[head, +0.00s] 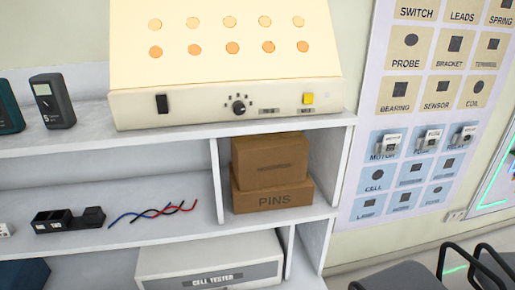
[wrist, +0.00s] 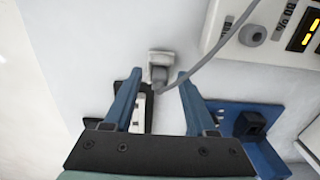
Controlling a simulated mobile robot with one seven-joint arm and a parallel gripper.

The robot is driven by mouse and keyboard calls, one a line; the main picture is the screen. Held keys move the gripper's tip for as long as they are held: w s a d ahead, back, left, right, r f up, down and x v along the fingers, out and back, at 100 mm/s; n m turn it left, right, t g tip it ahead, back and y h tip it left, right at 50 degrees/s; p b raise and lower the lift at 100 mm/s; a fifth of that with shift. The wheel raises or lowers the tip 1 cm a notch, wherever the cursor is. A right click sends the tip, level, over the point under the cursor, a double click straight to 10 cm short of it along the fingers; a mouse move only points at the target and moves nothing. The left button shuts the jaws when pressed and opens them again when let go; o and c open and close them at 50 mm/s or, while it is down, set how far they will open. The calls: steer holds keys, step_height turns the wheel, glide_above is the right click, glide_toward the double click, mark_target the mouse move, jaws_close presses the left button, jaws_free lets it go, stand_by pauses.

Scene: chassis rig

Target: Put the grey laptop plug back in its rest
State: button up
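In the wrist view, a grey plug-like piece (wrist: 160,63) with a grey cable (wrist: 212,57) sits on a pale surface, just beyond and between my fingertips. I cannot tell for certain that it is the laptop plug. My gripper (wrist: 159,76) has its two blue fingers apart, with a gap on each side of the piece, so it is open and holds nothing. A blue bracket (wrist: 232,108) with a black block (wrist: 250,123) lies to the right of the fingers; I cannot tell whether it is the rest. The head view shows neither my gripper nor the plug.
In the wrist view, a white device (wrist: 262,28) with a yellow display stands at upper right, and a narrow black and white part (wrist: 143,104) lies between the fingers. The head view shows a shelf unit (head: 180,138) with boxes (head: 272,200), a cell tester (head: 210,262) and a labelled board (head: 425,110).

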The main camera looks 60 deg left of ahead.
steer(key=shift+r, duration=0.1)
step_height(320, 180, up, 13)
stand_by(0.7)
stand_by(0.5)
